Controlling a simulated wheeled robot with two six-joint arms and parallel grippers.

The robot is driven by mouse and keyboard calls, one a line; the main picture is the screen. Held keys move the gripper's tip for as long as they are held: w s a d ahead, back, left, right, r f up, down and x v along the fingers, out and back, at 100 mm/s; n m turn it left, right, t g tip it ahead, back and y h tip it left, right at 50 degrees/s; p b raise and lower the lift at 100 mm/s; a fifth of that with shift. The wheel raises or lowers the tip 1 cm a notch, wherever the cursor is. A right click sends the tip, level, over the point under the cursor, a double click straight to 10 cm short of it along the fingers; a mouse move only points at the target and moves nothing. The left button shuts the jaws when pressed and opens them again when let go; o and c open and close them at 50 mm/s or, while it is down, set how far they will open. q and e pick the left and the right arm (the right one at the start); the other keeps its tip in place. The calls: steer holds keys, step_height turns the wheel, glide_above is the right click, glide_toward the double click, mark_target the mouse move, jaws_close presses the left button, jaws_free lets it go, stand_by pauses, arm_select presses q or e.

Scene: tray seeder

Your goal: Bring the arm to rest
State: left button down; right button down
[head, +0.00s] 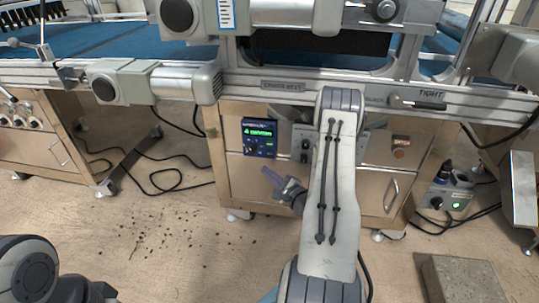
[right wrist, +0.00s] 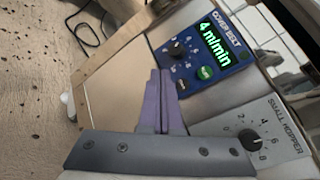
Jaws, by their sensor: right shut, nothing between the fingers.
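My right arm reaches forward in the head view, up to the front of the machine's metal cabinet (head: 380,185). My right gripper (head: 270,177) has purple fingers and is shut and empty. In the right wrist view the closed fingers (right wrist: 160,82) stand in front of a bare cabinet panel (right wrist: 115,85), just left of a blue control box (right wrist: 203,48) reading 4 m/min. I cannot tell whether the fingertips touch anything. Part of my left arm shows at the bottom left of the head view; its gripper is out of view.
The blue control box (head: 259,137) also shows in the head view. A knob marked small hopper (right wrist: 249,140) is at the right wrist view's lower right. Black cables (head: 150,175) and dark specks lie on the floor. A grey block (head: 465,280) stands at right. A metal rail (head: 300,88) runs above.

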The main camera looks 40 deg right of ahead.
stand_by(0.3)
steer(key=w+a+r+n+g+y, duration=0.25)
steer(key=w+a+n+g, duration=0.35)
steer(key=a+n, duration=0.55)
steer(key=s+a+r+n+g+p, duration=0.1)
steer(key=s+a+r+n+g, duration=0.2)
steer(key=a+n, duration=0.65)
steer(key=s+a+r+n+g, duration=0.3)
steer(key=s+a+n, duration=0.2)
steer(key=s, duration=0.5)
steer(key=s+a+r+n+g, duration=0.2)
steer(key=s+a+r+n, duration=0.3)
steer(key=s, duration=0.5)
steer(key=s+a+r+n+g, duration=0.2)
steer(key=s+a+n+g, duration=0.15)
steer(key=s+a, duration=0.4)
step_height(320, 180, up, 38)
steer(key=s+d+p, duration=0.1)
steer(key=p, duration=3.8)
steer(key=shift+d, duration=0.15)
steer(key=shift+f, duration=0.15)
